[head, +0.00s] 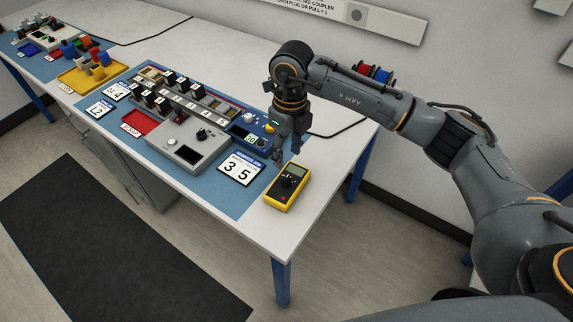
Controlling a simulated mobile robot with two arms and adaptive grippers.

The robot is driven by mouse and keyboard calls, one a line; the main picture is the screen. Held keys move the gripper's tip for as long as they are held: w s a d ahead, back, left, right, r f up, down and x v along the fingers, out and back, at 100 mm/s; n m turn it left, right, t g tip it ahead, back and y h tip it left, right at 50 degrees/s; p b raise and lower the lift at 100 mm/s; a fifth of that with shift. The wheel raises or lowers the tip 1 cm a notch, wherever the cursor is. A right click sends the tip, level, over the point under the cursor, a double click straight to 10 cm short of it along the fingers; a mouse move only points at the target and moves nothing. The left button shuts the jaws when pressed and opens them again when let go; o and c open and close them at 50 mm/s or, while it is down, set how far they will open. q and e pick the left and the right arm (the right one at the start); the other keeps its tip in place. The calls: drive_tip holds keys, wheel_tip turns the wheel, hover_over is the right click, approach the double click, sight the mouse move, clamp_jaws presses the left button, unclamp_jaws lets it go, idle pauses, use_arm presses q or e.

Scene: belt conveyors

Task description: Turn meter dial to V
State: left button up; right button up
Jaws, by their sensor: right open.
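A yellow multimeter (273,203) with a grey display (298,172) lies face up on the white table, near its right front corner. Its dark round dial (289,184) sits in the middle of its face. The dial's markings and pointer are too small to read. My right gripper (287,158) points down just behind the meter's top end. Its fingers are apart and hold nothing, and they are not on the dial. My left gripper is not in view.
A grey control box (207,139), number cards (232,160) and a red tray (140,122) lie on the blue mat (215,190) left of the meter. A blue panel with black switches (240,115) stands behind. Red and blue spools (364,69) are at the back.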

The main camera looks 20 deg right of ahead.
drive_tip(key=shift+r, duration=1.5)
